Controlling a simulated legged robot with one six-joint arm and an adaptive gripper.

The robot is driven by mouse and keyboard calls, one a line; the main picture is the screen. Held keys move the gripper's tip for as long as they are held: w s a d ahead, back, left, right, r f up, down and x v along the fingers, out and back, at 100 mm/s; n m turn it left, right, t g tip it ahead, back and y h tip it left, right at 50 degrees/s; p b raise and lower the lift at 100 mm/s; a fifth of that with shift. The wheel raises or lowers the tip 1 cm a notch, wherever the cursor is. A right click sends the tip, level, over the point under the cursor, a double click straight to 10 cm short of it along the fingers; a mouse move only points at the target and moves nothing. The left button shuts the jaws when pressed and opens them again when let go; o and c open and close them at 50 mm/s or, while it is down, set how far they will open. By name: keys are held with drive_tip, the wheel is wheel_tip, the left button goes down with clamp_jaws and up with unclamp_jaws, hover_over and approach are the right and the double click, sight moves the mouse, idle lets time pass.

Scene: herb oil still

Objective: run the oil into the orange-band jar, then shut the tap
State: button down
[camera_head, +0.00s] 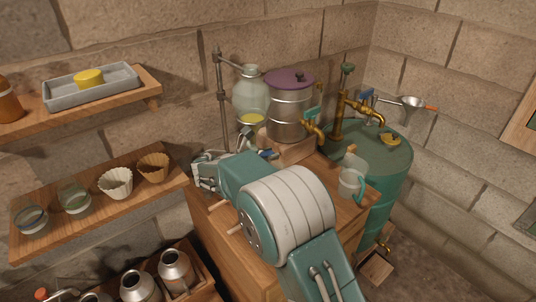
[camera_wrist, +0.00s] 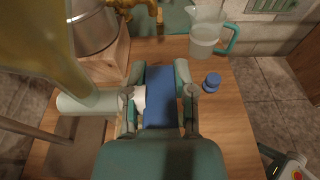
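The glass separator (camera_head: 250,93) stands left of the steel still pot, with yellow oil (camera_head: 251,119) in its lower part. It fills the upper left of the wrist view (camera_wrist: 35,45), blurred by closeness. My gripper (camera_wrist: 163,88) is at the separator's foot, its fingers on either side of the blue tap handle (camera_wrist: 161,98). The handle nearly fills the gap, but I cannot tell whether the fingers grip it. A white tap part (camera_wrist: 139,97) shows beside the left finger. In the head view my arm hides most of this area. I cannot make out an orange-band jar in either view.
The steel pot (camera_head: 288,112) with purple lid sits on a wooden block. A clear jug (camera_head: 350,182) stands at the bench's right, before the green drum (camera_head: 385,175). A small blue stopper (camera_wrist: 212,82) is on the bench. Shelves at left hold glass jars (camera_head: 74,197) and paper filters (camera_head: 116,183).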

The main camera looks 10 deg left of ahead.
drive_tip(key=shift+a+r+t+h, duration=0.1)
drive_tip(key=shift+t+h, duration=0.7)
drive_tip(key=shift+t, duration=0.3)
drive_tip(key=shift+r+t+h, duration=0.2)
drive_tip(key=shift+t+h, duration=0.2)
drive_tip(key=shift+t+h, duration=0.8)
drive_tip(key=shift+t, duration=0.1)
drive_tip(key=shift+a+r+t+h, duration=0.1)
drive_tip(key=shift+r+t+h, duration=0.2)
drive_tip(key=shift+t, duration=0.2)
